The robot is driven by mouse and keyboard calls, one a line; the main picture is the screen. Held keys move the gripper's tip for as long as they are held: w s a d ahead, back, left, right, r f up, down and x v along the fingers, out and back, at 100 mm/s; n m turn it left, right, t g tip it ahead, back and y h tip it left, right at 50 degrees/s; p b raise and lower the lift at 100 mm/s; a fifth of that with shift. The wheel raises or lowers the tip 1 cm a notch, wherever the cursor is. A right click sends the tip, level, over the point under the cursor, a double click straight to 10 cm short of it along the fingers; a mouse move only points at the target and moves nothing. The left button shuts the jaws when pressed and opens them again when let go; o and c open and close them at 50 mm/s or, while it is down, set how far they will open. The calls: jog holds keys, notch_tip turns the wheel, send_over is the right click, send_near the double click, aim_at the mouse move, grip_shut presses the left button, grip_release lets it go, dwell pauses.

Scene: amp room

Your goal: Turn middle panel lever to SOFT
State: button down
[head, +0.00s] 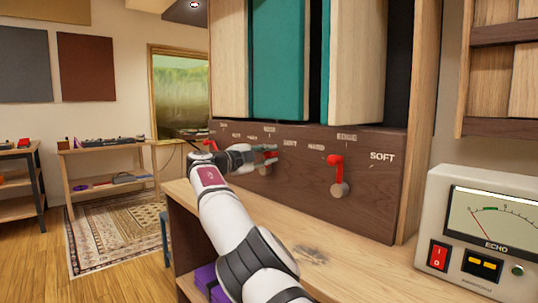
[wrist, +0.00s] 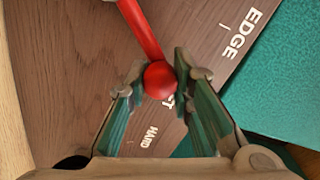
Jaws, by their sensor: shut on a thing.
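My gripper (head: 268,155) reaches the dark wooden panel (head: 372,190) at its middle lever. In the wrist view, its two greenish fingers (wrist: 160,74) are shut on the red ball knob (wrist: 160,79) of the middle lever, one on each side. The lever's red shaft (wrist: 142,32) runs from the ball to the top edge; its pivot is out of that view. In the head view my gripper covers most of this lever. A SOFT label (head: 382,156) is at the panel's right.
Another red lever (head: 336,163) with a grey pivot is on the right; a further red lever (head: 210,144) is on the left. Teal and wooden panels (head: 278,60) stand above. A wooden ledge (head: 335,255) runs below, with an ECHO meter (head: 490,230) at right.

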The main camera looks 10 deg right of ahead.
jog(key=shift+s+d+f+m, duration=0.15)
jog(key=shift+f+m, duration=0.05)
jog(key=shift+m, duration=0.2)
jog(key=shift+f, duration=0.1)
jog(key=c, duration=1.4)
grip_release()
jog(key=shift+s+a, duration=0.3)
jog(key=shift+a, duration=0.2)
jog(key=v, duration=1)
jog(key=shift+s+a, duration=0.25)
jog(key=shift+s, duration=0.05)
